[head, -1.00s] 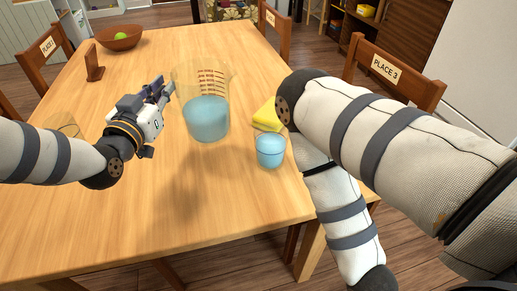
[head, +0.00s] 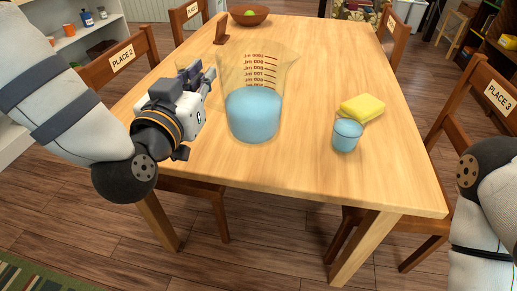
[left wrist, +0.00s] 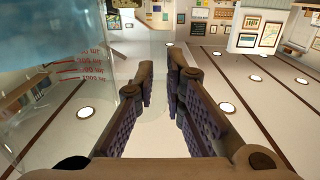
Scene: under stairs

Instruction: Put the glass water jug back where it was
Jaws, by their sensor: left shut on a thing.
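The glass water jug (head: 253,112) is a large clear vessel with red measuring marks and blue water in its lower half. It is upright in the middle of the head view, over the near part of the wooden table (head: 310,185). I cannot tell whether its base touches the wood. My left gripper (head: 209,77) is at the jug's left side, shut on it. In the left wrist view the jug (left wrist: 75,75) fills the left side, and a clear part of it shows between the fingers (left wrist: 160,95). My right gripper is out of view.
A small glass of blue water (head: 347,136) and a yellow sponge (head: 362,107) are right of the jug. A brown bowl (head: 249,16) and a wooden stand (head: 221,32) are at the far end. Chairs surround the table. Its front right part is clear.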

